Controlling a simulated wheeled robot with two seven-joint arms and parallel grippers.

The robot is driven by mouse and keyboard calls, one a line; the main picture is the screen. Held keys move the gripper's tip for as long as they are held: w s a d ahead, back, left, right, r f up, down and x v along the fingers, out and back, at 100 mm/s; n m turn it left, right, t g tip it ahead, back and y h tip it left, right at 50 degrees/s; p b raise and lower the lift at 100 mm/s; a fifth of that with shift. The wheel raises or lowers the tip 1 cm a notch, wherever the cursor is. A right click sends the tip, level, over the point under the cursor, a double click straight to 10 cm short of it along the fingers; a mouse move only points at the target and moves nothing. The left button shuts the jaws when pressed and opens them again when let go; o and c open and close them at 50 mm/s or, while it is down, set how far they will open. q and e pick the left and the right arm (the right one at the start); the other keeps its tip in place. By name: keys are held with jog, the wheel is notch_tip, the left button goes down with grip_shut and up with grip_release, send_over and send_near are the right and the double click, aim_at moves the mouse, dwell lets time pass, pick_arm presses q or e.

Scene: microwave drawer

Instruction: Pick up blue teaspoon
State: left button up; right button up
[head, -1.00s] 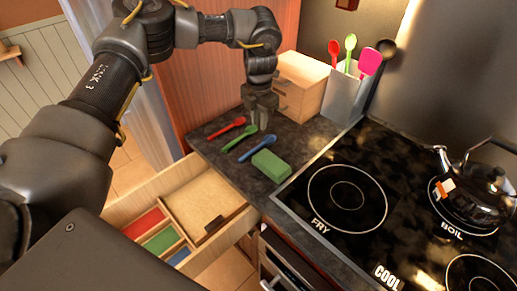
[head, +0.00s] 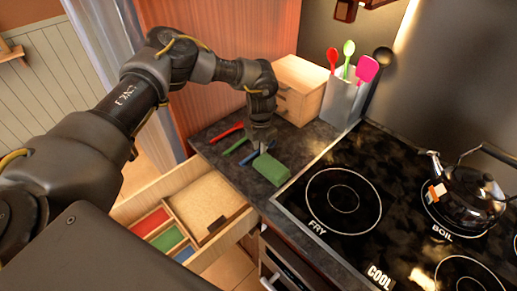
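The blue teaspoon (head: 249,158) lies on the dark counter, and its bowl end is hidden by my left gripper. My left gripper (head: 263,147) points down over that end, low at the counter. Its fingers look apart, one on each side of the spoon; I cannot tell whether they touch it. A green spoon (head: 235,147) and a red spoon (head: 226,134) lie to the left of the blue one. My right gripper is not in view.
A small wooden drawer box (head: 302,88) and a utensil holder (head: 342,100) stand behind. An open drawer (head: 211,203) with coloured compartments is in front. The stove (head: 375,190) is right.

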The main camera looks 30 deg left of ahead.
pick_arm(q)
grip_shut()
jog(key=shift+r+b, duration=0.35)
jog(key=shift+b, duration=0.1)
notch_tip(320, 180, up, 2)
jog(key=shift+r+b, duration=0.2)
jog(key=shift+b, duration=0.75)
jog(key=s+r, duration=0.1)
jog(key=s+d+r+b, duration=0.1)
jog(key=s+r, duration=0.1)
jog(key=s+d+r+b, duration=0.1)
jog(key=r, duration=0.1)
jog(key=shift+s+r, duration=0.15)
jog(key=s+d+r+b, duration=0.2)
jog(key=s+d+r, duration=0.1)
jog(key=s, duration=0.5)
jog(key=shift+s+d+r+b, duration=0.3)
jog(key=shift+d+r+b, duration=0.05)
jog(key=shift+r, duration=0.5)
